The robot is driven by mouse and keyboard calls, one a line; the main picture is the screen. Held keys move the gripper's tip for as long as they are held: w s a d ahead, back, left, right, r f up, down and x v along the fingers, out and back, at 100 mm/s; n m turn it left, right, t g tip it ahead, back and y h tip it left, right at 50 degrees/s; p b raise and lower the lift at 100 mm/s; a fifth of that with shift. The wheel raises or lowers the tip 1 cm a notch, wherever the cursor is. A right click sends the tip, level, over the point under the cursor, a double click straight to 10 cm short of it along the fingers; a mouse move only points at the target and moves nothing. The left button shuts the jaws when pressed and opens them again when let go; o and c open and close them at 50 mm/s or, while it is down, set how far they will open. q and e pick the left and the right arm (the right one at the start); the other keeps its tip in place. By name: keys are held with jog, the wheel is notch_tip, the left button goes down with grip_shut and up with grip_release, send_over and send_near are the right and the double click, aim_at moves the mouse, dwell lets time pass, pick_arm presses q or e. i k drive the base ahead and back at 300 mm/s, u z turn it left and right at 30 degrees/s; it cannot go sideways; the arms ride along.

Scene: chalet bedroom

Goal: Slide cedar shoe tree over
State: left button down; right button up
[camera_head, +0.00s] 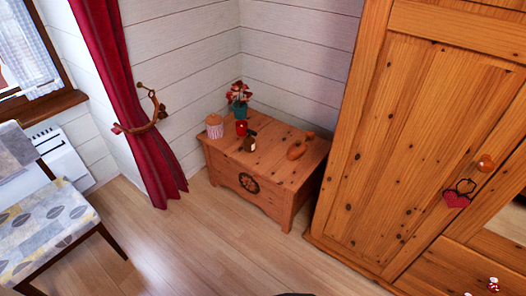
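An orange-brown wooden object (296,151), which looks like the cedar shoe tree, lies on the right part of the top of a wooden chest (282,171). It lies at a slant, with its narrower end toward the back right. It is small in the picture, so its details cannot be made out. Neither of my grippers is in view, and nothing touches the shoe tree.
Left of it on the chest stand a dark brown bottle (249,144), a red cup (241,128), a striped container (214,128) and a potted red-flowered plant (239,109). A wardrobe (400,130) stands right; a chair (45,225) stands left. The floor (210,245) before the chest is clear.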

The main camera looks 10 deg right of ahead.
aim_at(294, 153)
jog(key=u, duration=0.2)
jog(key=i, duration=0.4)
jog(key=z, duration=0.8)
jog(key=i, duration=0.95)
jog(key=z, duration=0.85)
